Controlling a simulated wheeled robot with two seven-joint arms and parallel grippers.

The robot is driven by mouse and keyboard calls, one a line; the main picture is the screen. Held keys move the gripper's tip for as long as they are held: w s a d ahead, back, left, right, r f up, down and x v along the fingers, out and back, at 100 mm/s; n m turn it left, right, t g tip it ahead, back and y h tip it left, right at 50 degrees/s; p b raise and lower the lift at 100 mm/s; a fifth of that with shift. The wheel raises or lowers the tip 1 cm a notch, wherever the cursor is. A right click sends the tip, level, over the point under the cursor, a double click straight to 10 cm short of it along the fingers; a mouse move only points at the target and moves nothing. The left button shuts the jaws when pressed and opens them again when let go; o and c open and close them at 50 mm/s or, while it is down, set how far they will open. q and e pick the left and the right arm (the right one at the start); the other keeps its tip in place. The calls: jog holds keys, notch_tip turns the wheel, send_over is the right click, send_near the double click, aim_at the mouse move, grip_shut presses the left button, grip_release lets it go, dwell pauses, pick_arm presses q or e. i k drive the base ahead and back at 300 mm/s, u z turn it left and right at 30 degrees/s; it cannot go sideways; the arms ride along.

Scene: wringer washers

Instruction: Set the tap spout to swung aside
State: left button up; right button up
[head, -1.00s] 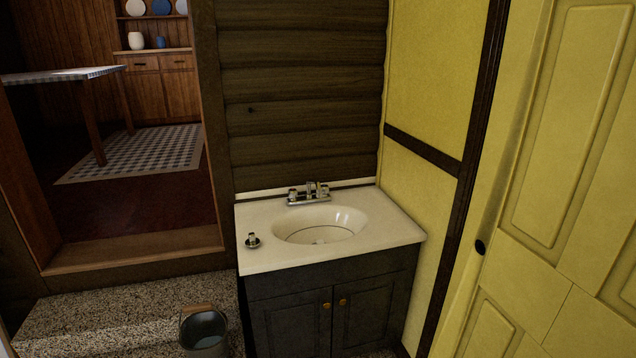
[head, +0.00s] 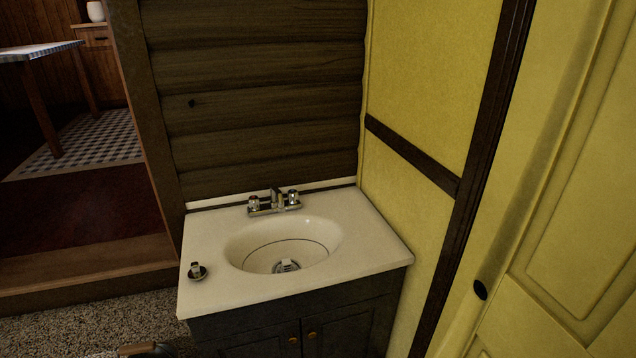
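The chrome tap spout (head: 276,197) stands between two tap handles at the back of the sink. It seems to point forward over the white basin (head: 300,228), but it is small and its exact angle is hard to tell. The basin is set in a white counter top (head: 365,240). A metal drain piece (head: 286,266) shows at the bottom of the basin. Neither of my grippers is in view.
A small dark and chrome stopper-like object (head: 198,271) lies on the counter's left. A dark cabinet (head: 350,318) is below. A yellow wall (head: 412,90) and yellow panelled door (head: 570,230) close off the right. A bucket's rim (head: 140,348) shows at the bottom left. A doorway opens at left.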

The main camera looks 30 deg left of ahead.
aim_at(276, 193)
jog(key=u, duration=0.45)
jog(key=i, duration=1.1)
jog(key=u, duration=0.8)
